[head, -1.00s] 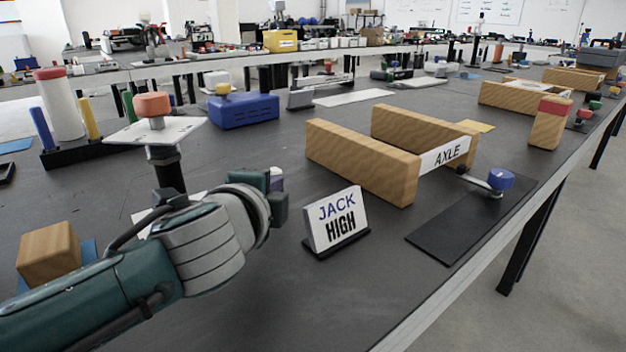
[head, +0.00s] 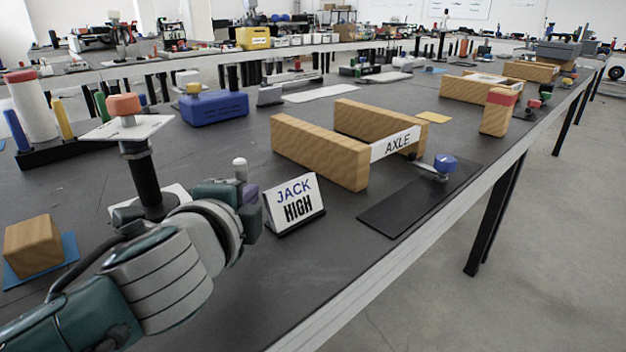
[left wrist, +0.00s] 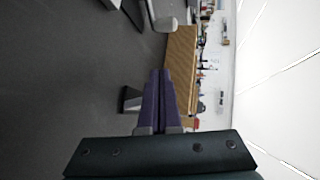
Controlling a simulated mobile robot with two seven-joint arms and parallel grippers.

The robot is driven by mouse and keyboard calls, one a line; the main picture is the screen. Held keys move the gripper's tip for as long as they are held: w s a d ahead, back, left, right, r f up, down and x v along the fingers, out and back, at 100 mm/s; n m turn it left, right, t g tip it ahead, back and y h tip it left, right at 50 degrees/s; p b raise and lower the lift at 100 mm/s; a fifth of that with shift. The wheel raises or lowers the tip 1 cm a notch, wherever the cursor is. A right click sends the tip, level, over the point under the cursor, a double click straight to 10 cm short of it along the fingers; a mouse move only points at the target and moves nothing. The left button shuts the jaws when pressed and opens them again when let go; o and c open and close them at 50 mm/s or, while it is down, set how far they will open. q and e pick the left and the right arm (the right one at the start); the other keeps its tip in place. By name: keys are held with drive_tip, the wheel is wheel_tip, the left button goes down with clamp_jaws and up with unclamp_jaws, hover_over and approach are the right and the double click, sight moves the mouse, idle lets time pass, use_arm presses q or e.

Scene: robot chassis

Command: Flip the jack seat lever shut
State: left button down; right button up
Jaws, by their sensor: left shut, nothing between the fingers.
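A jack-like black post (head: 146,185) carries a white plate (head: 105,131) with an orange knob (head: 124,104) on top. The "JACK HIGH" sign (head: 294,204) stands to its right. A small upright white-tipped piece (head: 240,168) shows just behind my left gripper. A metal arm with a blue knob (head: 445,164) lies over a black mat (head: 395,210) by the "AXLE" sign. I cannot tell which piece is the seat lever. My left gripper (head: 250,194) is beside the "JACK HIGH" sign. Its purple fingers (left wrist: 158,80) are shut and empty in the left wrist view. My right gripper is out of view.
Two wooden beams (head: 315,150) joined by the "AXLE" label (head: 395,144) lie beyond the sign. A wooden block (head: 32,246) sits on a blue sheet at the left. A blue box (head: 214,108) stands farther back. The right table edge is open.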

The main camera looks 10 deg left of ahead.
use_arm(q)
drive_tip(key=s, duration=0.1)
drive_tip(key=s+d+r, duration=0.1)
drive_tip(key=s, duration=0.1)
drive_tip(key=shift+s+d+r+p, duration=0.25)
drive_tip(key=shift+d+r+p, duration=0.1)
drive_tip(key=shift+r+p, duration=0.05)
drive_tip(key=shift+s+d, duration=0.2)
drive_tip(key=shift+s, duration=0.1)
drive_tip(key=shift+s+r, duration=0.15)
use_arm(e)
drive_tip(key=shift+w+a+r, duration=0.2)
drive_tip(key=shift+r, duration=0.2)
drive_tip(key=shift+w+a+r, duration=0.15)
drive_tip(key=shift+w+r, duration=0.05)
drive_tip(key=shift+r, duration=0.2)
